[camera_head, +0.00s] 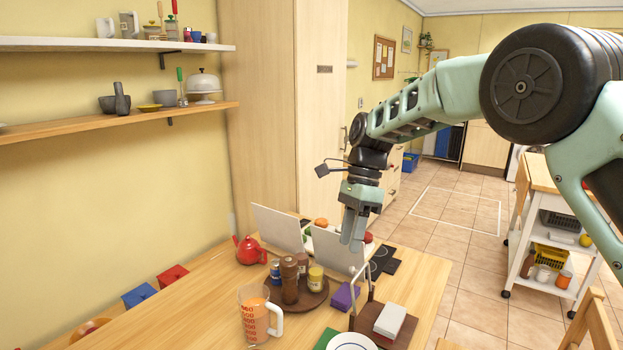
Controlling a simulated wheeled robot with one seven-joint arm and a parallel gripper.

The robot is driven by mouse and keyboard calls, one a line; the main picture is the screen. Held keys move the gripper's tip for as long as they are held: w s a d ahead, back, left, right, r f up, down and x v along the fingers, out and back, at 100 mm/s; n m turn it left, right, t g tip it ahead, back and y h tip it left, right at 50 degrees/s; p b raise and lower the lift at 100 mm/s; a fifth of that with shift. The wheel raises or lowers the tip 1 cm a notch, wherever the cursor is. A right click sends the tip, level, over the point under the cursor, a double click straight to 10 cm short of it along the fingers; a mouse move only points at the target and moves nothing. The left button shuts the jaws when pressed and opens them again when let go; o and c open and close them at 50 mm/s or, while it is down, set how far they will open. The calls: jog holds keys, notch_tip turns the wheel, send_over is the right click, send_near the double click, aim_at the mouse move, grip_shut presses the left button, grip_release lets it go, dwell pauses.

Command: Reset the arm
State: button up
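My gripper (352,240) hangs from my arm at the right of the picture and points down over the far part of the wooden table (205,297).
A red teapot (249,250), an orange-filled measuring jug (254,315) and a round brown tray (313,299) with bottles stand on the table. A purple block (345,296) is nearby. A tall cabinet (290,110) stands behind. A wheeled cart (540,250) is at right; tiled floor lies between.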

jog(key=s+r+n+t, duration=0.2)
jog(key=s+n, duration=1.1)
jog(key=s, duration=0.8)
jog(key=s+d+f+n, duration=0.1)
jog(key=s+d+n, duration=0.2)
jog(key=s+n, duration=0.2)
jog(key=s+d+f+n+t+h, duration=0.1)
jog(key=s+d+f+n, duration=0.1)
jog(key=s+n, duration=0.3)
jog(key=s+d, duration=0.1)
jog(key=s, duration=0.2)
jog(key=shift+f+t+h, duration=0.3)
jog(key=shift+d, duration=0.1)
